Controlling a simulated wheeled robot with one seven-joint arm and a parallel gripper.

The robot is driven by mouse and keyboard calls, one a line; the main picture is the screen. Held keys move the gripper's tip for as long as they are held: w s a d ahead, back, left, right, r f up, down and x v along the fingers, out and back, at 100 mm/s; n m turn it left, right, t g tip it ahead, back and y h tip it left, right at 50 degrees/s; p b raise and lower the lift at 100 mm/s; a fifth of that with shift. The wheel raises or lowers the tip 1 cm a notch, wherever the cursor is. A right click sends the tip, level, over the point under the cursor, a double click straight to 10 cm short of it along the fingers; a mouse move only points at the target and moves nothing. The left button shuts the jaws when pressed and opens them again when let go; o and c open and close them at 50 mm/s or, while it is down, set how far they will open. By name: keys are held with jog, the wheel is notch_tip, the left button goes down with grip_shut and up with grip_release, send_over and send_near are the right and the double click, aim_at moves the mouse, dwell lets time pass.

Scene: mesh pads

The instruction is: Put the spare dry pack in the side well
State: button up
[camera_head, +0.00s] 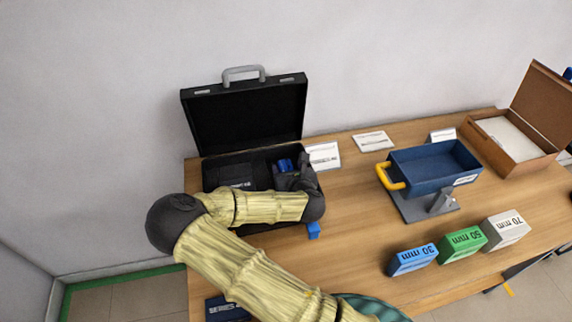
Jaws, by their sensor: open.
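An open black case (250,107) stands at the back left, its lid upright against the wall. Inside its base lies a dark block with white lettering (237,174). A small blue item (285,165) shows in the case's right part, right at my gripper (287,174). My gripper is open, reaching down over that part of the case. My arm and gripper cover much of the case's front and right side, so the side well cannot be made out. I cannot tell which item is the spare dry pack, nor whether the fingers touch the blue item.
A dark blue lettered item (226,308) lies at the front left. A blue tray (432,168) with a yellow handle, several labelled blocks (466,240) and an open brown box (515,143) occupy the right.

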jog(key=shift+v, duration=1.2)
jog(key=shift+c, duration=0.4)
